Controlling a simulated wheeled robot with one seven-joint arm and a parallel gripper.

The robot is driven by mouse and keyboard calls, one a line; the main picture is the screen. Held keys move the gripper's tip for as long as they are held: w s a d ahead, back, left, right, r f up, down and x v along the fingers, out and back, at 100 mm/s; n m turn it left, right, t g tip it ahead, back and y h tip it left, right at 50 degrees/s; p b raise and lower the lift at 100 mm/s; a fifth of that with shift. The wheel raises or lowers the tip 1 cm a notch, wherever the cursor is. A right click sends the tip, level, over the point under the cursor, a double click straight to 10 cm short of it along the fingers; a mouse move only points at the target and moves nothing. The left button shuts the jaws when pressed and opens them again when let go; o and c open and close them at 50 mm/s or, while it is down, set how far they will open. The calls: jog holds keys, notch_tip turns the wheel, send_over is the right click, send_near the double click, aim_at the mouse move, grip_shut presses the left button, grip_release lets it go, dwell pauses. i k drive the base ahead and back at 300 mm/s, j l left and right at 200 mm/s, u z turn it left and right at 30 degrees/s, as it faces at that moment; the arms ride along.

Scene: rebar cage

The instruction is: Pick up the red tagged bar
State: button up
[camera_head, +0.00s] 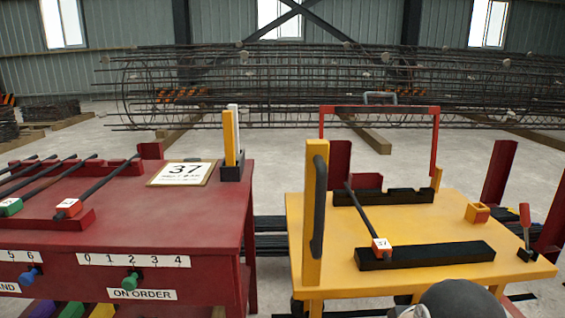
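A dark bar (361,216) with a red tag block (381,247), white-faced and marked 37, lies on the yellow table (440,215). Its near end rests on a black notched support (430,254) and its far end reaches a dark rear support (395,196). Another dark bar (108,180) with a red, white-topped tag (68,208) lies on the red table (200,220) at left, on a red rail (50,222). My gripper is not in view; a grey rounded part at the bottom edge seems to be my arm.
Beside it lie several more bars, one with a green tag (10,206). A card reading 37 (184,172) lies on the red table. A yellow post (314,212) and a red frame (434,145) rise at the yellow table. A rebar cage (270,85) lies behind.

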aim_at(69, 207)
jog(key=u, duration=1.5)
jog(key=z, duration=1.85)
jog(key=j+u, duration=0.1)
jog(key=u, duration=1.7)
